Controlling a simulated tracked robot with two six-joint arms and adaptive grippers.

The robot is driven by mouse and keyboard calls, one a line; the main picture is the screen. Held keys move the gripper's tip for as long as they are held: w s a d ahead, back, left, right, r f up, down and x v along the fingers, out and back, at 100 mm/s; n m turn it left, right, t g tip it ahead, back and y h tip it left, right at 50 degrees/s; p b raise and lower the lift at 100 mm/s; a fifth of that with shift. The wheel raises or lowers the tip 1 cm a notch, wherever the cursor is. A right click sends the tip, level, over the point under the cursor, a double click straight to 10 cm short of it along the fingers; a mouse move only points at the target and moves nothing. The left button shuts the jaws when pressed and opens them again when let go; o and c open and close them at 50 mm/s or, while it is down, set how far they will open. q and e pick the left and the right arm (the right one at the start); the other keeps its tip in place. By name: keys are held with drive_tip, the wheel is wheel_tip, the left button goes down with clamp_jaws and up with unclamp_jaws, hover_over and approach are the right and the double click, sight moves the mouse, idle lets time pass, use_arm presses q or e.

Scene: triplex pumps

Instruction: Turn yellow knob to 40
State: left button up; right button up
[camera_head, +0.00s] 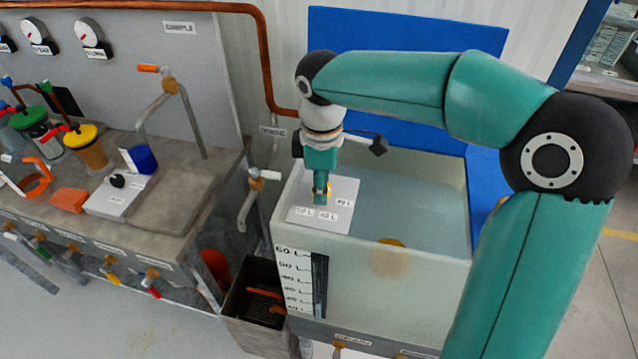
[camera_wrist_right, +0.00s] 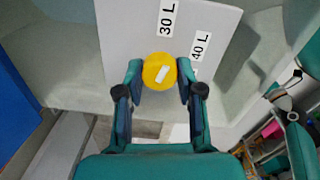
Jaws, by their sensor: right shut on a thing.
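The yellow knob (camera_wrist_right: 159,72) is round, with a short white mark on its face tilted toward the upper right in the right wrist view. It sits on a white plate (camera_wrist_right: 125,35) with a "30 L" label (camera_wrist_right: 167,18) above it and a "40 L" label (camera_wrist_right: 201,45) to its upper right. My right gripper (camera_wrist_right: 160,78) has a finger on each side of the knob, shut on it. In the head view my right gripper (camera_head: 321,194) points down at the plate and hides most of the knob (camera_head: 329,188). My left gripper is not in view.
The plate is on a water tank (camera_head: 420,285) with a level scale (camera_head: 293,280) on its front. A sink (camera_head: 180,205) and counter with coloured jars (camera_head: 88,148) stand left. A dark bin (camera_head: 255,305) is beside the tank. A blue panel (camera_head: 400,50) stands behind.

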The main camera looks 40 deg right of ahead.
drive_tip(key=m, duration=0.4)
drive_tip(key=shift+m, duration=2.1)
drive_tip(key=shift+s, duration=0.1)
drive_tip(key=o, duration=1.2)
drive_tip(key=shift+c, duration=0.2)
drive_tip(key=shift+r, duration=0.7)
wheel_tip(320, 180, up, 10)
drive_tip(key=shift+a+r, duration=0.25)
